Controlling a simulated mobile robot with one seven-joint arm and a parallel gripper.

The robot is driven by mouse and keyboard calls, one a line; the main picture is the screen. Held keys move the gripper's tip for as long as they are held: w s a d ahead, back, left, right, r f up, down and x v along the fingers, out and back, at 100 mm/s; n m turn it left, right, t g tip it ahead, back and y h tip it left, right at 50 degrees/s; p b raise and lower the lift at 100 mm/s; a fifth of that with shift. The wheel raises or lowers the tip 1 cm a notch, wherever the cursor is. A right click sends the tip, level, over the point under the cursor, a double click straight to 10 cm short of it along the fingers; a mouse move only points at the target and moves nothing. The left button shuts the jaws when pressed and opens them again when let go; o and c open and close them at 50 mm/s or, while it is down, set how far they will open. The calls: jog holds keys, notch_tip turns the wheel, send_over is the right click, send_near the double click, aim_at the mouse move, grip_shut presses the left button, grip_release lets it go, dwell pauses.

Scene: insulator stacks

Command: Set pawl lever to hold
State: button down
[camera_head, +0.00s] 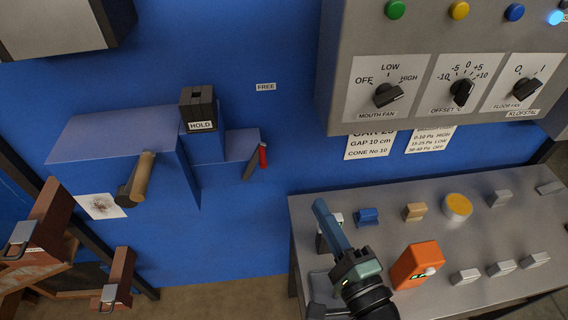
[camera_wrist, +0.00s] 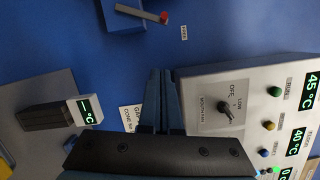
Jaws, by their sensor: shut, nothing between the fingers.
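The pawl lever (camera_head: 263,155) is a short grey arm with a red grip on the right side of the blue winch housing (camera_head: 110,138). Its red grip also shows at the top of the wrist view (camera_wrist: 163,18). A HOLD label (camera_head: 200,126) is on the dark block left of the lever. A FREE label (camera_head: 266,87) is on the blue wall above the lever. My gripper (camera_head: 320,204) is shut and empty, above the left part of the metal desk, right of and below the lever and apart from it. In the wrist view its fingers (camera_wrist: 161,75) lie together.
A crank with a wooden handle (camera_head: 140,178) sticks out at the housing's front. A control box (camera_head: 435,60) with knobs hangs at upper right. The metal desk (camera_head: 470,235) carries several buttons and switches, with an orange block (camera_head: 418,266) beside my wrist. Blue wall between lever and gripper is clear.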

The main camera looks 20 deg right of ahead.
jog(key=shift+a+r, duration=0.1)
jog(key=w+a+r+p, duration=0.1)
jog(key=w+a+p, duration=0.2)
jog(key=w, duration=0.8)
jog(key=shift+a+r+p, duration=0.15)
jog(key=shift+r+p, duration=0.05)
jog(key=shift+p, duration=0.5)
